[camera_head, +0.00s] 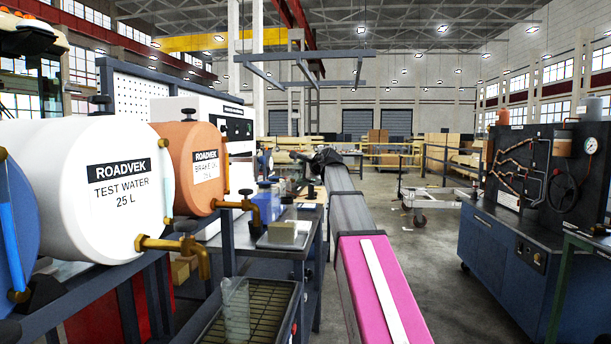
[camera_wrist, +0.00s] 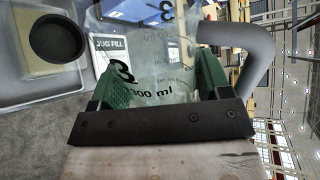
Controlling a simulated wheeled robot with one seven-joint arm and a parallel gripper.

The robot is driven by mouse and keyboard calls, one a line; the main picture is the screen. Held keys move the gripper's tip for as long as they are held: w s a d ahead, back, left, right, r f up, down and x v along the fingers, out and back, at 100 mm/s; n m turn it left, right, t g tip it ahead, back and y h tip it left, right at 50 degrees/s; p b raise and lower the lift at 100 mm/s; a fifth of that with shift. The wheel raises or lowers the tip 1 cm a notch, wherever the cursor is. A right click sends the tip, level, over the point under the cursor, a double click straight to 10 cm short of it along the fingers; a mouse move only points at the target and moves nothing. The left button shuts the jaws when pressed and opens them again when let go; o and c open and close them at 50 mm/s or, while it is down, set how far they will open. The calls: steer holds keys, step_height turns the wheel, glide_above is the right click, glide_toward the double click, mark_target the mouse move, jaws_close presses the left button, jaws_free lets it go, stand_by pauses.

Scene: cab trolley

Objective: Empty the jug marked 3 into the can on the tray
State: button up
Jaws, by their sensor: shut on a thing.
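The clear jug marked 3 (camera_wrist: 150,75) is between the green fingers of my gripper (camera_wrist: 160,82) in the wrist view. It carries black print, including "300 ml", and a thick grey handle at the right. My gripper is shut on it. In the camera_head view my arm reaches away, and its dark far end (camera_head: 327,160) is small; the held jug is not clear there. A tan, block-like can (camera_head: 283,233) stands on a pale tray (camera_head: 284,242) on the bench. In the wrist view a round black opening (camera_wrist: 58,38) shows at the can, left of the jug. I cannot tell any liquid level.
Left are a white test water drum (camera_head: 125,215) and an orange drum (camera_head: 190,155), both with brass taps. Another clear jug (camera_head: 235,312) stands on a drip grille below. A blue test bench (camera_head: 500,255) is at the right.

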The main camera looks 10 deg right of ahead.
mark_target(301, 166)
steer(key=r+m+y, duration=0.1)
steer(key=m, duration=0.1)
steer(key=r+m+y, duration=0.1)
steer(key=shift+w+d+m+y, duration=0.1)
steer(key=shift+d+m+y, duration=0.2)
steer(key=shift+m, duration=0.1)
steer(key=m, duration=0.1)
steer(key=a+m+y, duration=0.1)
steer(key=shift+s+a+r+m, duration=0.1)
steer(key=shift+s+a+m, duration=0.05)
steer(key=shift+s+m, duration=0.15)
steer(key=m, duration=0.1)
steer(key=a+m+y, duration=0.1)
steer(key=m, duration=0.1)
steer(key=m+t+y, duration=0.1)
steer(key=shift+s+a+r+m, duration=0.3)
steer(key=shift+a, duration=0.1)
